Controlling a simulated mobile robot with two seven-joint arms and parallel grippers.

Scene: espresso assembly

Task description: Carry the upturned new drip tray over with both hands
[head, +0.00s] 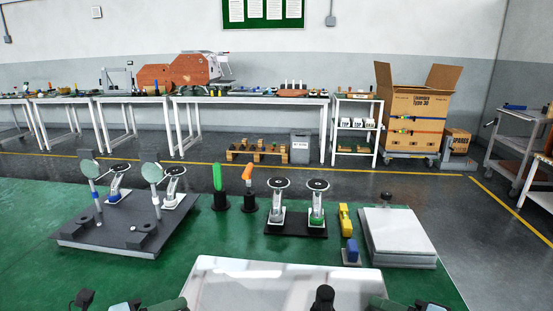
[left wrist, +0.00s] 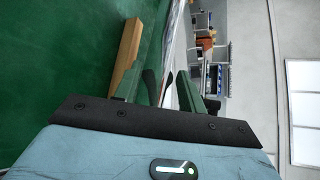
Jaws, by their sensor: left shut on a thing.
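The upturned drip tray (head: 255,285) is a large, glossy white panel at the bottom middle of the head view; its near edge is cut off by the frame. My left gripper (left wrist: 166,88) is shut on the tray's edge, a thin pale strip between its green fingers in the left wrist view. In the head view, green and dark parts at the tray's lower left belong to my left gripper. Similar parts of my right gripper (head: 400,304) show at the tray's lower right, but its fingertips are too cut off to read.
Beyond the tray on the green mat (head: 130,285) stand a dark base plate (head: 110,240) with round-headed stands, a black base with two round-topped stands (head: 297,221), yellow and blue blocks (head: 346,222), and a grey-white slab stack (head: 398,235). Workbenches (head: 245,99) line the back.

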